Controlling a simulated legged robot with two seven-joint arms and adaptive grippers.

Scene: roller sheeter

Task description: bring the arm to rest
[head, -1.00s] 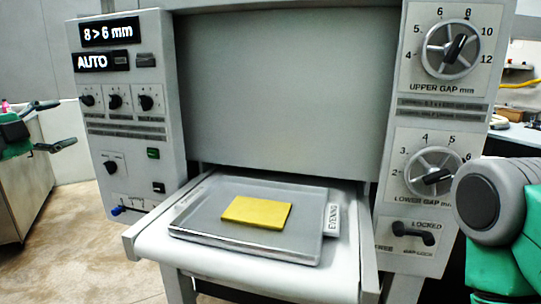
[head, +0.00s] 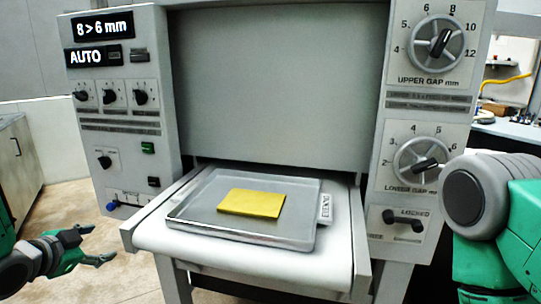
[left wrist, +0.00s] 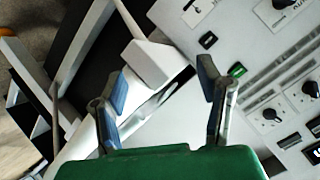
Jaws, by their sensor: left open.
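My left gripper (head: 92,243) is in the lower left of the head view, open and empty, left of the roller sheeter (head: 280,80) and apart from it. In the left wrist view its two fingers (left wrist: 163,88) stand apart with nothing between them; parts of the sheeter's frame and control panel lie beyond. My right arm (head: 490,215) shows at the right edge of the head view, in front of the right panel. Its gripper is out of the picture.
A grey tray (head: 190,213) with a yellow slab (head: 252,203) rests on the sheeter's white outfeed table (head: 240,262). The left control panel (head: 120,110) and right gap dials (head: 425,160) flank the opening. A cabinet (head: 20,165) stands at far left. Floor shows between cabinet and sheeter.

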